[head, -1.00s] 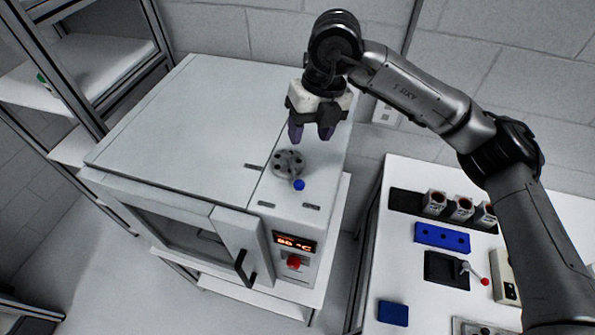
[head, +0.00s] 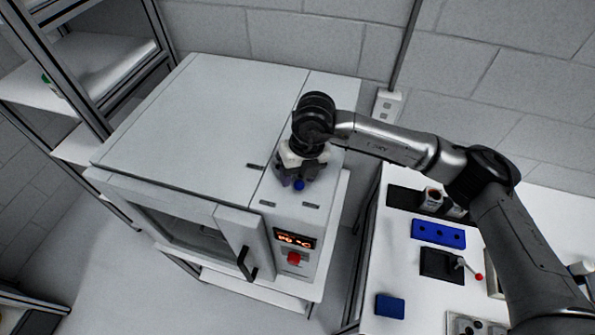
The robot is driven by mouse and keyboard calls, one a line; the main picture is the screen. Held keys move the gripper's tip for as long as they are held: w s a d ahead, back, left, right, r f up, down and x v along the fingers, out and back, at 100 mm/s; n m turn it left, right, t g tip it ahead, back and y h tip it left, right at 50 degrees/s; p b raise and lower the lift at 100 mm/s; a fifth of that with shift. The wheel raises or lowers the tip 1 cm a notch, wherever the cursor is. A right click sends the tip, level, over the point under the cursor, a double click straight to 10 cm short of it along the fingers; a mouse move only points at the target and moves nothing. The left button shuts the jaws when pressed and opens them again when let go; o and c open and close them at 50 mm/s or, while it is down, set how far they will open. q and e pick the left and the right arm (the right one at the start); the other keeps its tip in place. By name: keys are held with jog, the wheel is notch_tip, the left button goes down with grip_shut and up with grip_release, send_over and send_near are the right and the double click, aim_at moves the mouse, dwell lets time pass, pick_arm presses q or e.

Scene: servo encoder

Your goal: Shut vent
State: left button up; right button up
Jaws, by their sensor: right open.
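The vent is a round grey disc with dark holes and a blue knob (head: 299,185) on top of the white oven (head: 190,125). The disc is now hidden under my right gripper (head: 297,182); only the blue knob shows at its front edge. My right gripper points down over the vent, its dark purple fingers close to the knob. It is open, and I cannot tell whether a finger touches the knob. My left gripper is not in view.
The oven front has a lit display (head: 295,239), a red button (head: 294,258) and a black door handle (head: 246,263). A white table (head: 405,275) at the right holds a blue block (head: 438,233) and other parts. Shelves stand at the left.

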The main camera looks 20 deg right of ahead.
jog(key=shift+c, duration=0.2)
grip_shut()
dwell(0.3)
